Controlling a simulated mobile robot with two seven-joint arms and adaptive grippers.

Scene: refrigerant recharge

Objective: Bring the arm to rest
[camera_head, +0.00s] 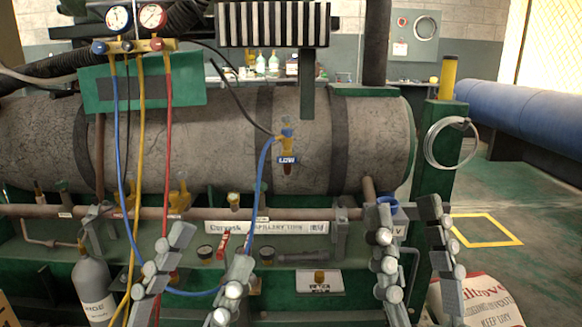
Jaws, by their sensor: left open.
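My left gripper (212,250) is low in the head view, left of centre. Its two grey fingers point up and stand apart, with nothing seen held between them. My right gripper (408,212) is low on the right, with its fingers also apart and no held thing seen. A blue hose (120,150) hangs from the gauge manifold (135,45), passes behind the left gripper and rises to a blue and yellow coupler marked LOW (287,140). The coupler is in front of the large grey cylinder (215,145), above and apart from both grippers.
Yellow (141,130) and red (168,120) hoses hang from the manifold. A grey bottle (93,290) stands at lower left. Pipes and small valves line the green frame behind the grippers. Open floor lies farther right.

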